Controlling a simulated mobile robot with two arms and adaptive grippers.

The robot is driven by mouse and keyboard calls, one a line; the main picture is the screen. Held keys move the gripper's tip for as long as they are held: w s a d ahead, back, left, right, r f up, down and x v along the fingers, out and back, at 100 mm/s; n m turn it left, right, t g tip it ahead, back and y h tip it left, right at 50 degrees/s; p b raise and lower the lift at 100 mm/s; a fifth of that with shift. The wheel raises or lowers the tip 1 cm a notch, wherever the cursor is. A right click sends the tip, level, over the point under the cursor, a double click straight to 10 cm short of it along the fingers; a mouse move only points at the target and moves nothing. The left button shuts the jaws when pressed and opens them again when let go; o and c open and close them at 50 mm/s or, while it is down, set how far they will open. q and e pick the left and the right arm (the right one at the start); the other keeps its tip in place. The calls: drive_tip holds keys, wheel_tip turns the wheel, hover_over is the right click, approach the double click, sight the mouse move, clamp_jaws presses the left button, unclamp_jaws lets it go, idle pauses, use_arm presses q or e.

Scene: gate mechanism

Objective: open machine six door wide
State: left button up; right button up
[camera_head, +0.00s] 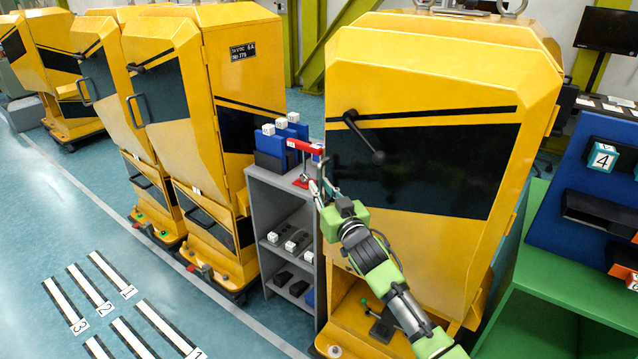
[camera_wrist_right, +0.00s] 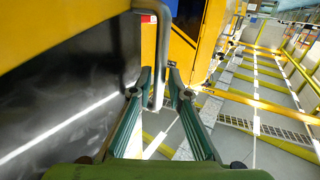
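The nearest yellow machine (camera_head: 455,80) stands right of centre in the head view; I read no number on it. Its front door (camera_head: 430,160) has a black panel and looks closed. A black lever (camera_head: 378,157) sits near the door's upper left. My right gripper (camera_head: 325,190) is at the door's left edge. In the wrist view, the grey bar handle (camera_wrist_right: 150,20) runs down between the fingers of the right gripper (camera_wrist_right: 159,75). My left gripper is not in view.
A grey shelf cart (camera_head: 270,205) with blue holders (camera_head: 270,145) and a red part (camera_head: 305,147) stands close to the left of the gripper. More yellow machines (camera_head: 240,50) stand further left. A green bench (camera_head: 560,285) with blue panel is at right. Open blue floor (camera_head: 50,220) lies front left.

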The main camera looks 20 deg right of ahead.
drive_tip(key=shift+w, duration=0.95)
drive_tip(key=shift+c, duration=0.4)
clamp_jaws()
